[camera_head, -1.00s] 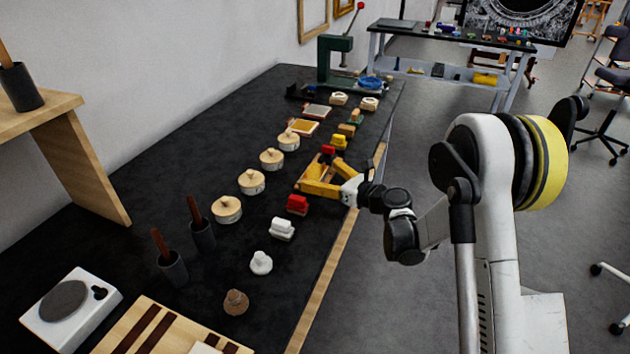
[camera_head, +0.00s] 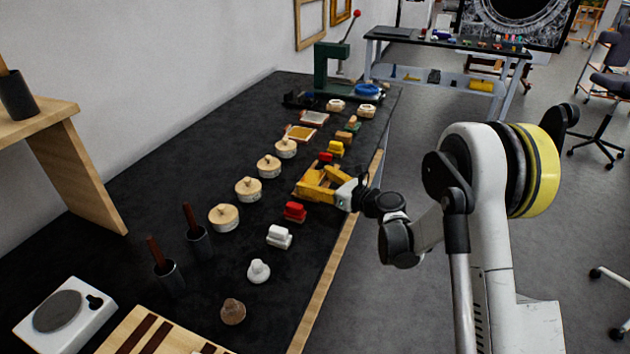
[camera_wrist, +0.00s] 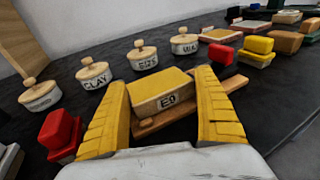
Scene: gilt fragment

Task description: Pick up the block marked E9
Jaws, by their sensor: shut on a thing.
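The block marked E9 (camera_wrist: 160,92) is a yellow-topped wooden block with its label facing me in the wrist view. It sits between the two yellow fingers of my gripper (camera_wrist: 165,105), which is shut on it. A flat wooden board (camera_wrist: 190,112) lies under or just behind the block; I cannot tell whether they touch. In the head view my gripper (camera_head: 320,182) is low over the right side of the black table, and its fingers mostly hide the block.
A red block (camera_head: 294,211) and a white block (camera_head: 279,236) stand nearer on the black table (camera_head: 165,200). A row of round lidded pots (camera_head: 248,189) stands left of my gripper. Yellow (camera_head: 336,149) and red (camera_head: 326,157) pieces stand just beyond it.

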